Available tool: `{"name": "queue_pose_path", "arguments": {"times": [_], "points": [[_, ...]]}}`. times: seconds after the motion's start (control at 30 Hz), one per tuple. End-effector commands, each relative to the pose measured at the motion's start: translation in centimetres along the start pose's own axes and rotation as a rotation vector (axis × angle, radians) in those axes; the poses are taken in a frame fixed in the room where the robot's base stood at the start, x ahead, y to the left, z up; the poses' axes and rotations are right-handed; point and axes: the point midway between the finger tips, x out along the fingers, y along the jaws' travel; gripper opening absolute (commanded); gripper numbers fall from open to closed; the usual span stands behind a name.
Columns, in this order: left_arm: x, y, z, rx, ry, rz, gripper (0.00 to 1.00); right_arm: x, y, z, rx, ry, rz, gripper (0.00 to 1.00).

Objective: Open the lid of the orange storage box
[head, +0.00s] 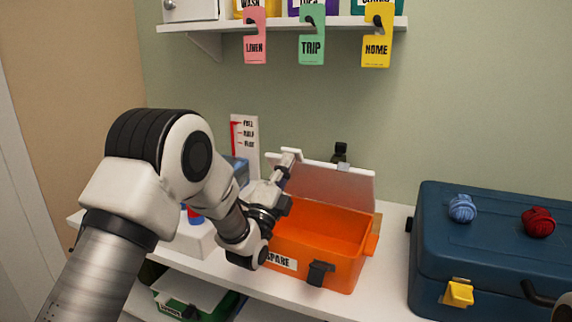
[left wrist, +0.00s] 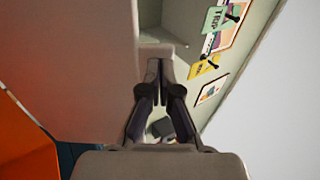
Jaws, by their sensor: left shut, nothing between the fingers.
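The orange storage box (head: 318,239) stands on the white shelf with a label reading "SPARE" and a dark latch (head: 320,273) on its front. Its pale lid (head: 335,184) is raised and tilted back at the rear, so the orange inside shows. My left gripper (head: 290,160) is at the lid's upper left edge, its fingers shut with nothing between them. In the left wrist view the shut fingers (left wrist: 156,72) lie against or close to a pale surface; I cannot tell whether they touch it. The right gripper is not clearly in view.
A blue case (head: 490,245) with a yellow latch stands right of the box, with blue yarn (head: 462,209) and red yarn (head: 538,221) on top. Tags hang from the upper shelf (head: 230,25). A green box (head: 190,300) sits below.

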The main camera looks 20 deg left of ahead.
Motion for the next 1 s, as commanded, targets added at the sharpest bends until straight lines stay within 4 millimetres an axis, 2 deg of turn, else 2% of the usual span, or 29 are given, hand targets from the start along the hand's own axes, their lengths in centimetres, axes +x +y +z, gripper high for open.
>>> {"name": "queue_pose_path", "arguments": {"times": [0.37,0.57,0.73,0.9,1.0], "points": [[0.6,-0.3,0.0,0.0,0.0,0.02,0.0,-0.8,0.0,0.0,0.0,0.0,0.0,0.4],[2.6,-0.9,0.0,0.001,0.0,0.098,0.0,-3.2,0.0,0.0,0.0,0.0,0.0,0.4],[5.2,-1.1,0.0,0.001,0.001,0.208,0.0,-6.2,-0.1,0.0,0.0,0.0,0.0,0.4],[7.6,-0.5,0.0,0.002,0.001,0.333,0.0,-8.8,-0.1,0.0,0.0,0.0,0.0,0.4],[8.7,0.0,0.0,0.001,0.001,0.399,0.0,-9.5,-0.1,0.0,0.0,0.0,0.0,0.4]]}}
